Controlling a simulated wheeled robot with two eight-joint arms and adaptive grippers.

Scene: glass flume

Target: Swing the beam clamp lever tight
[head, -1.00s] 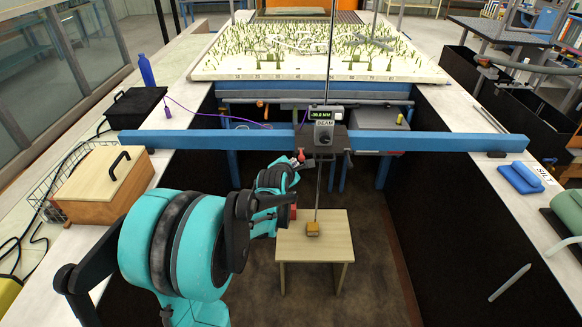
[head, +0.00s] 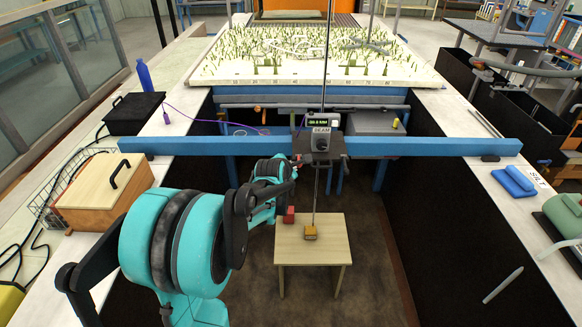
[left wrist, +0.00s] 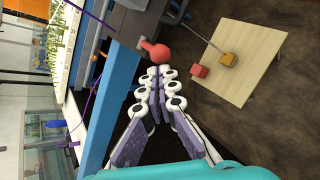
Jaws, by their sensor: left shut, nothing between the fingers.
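The blue beam (head: 420,146) spans the flume from rim to rim. A grey gauge carriage (head: 322,142) marked BEAM sits at its middle. In the head view my left forearm (head: 268,180) reaches to just left of the carriage and mostly hides the lever. My right gripper is out of view.
Below stands a small wooden table (head: 330,245) with a red block (head: 290,214) and a yellow block (head: 311,233) at the foot of the thin rod. A wooden box (head: 105,187) and a black case (head: 134,112) sit on the left rim. Blue rolls (head: 514,181) lie on the right rim.

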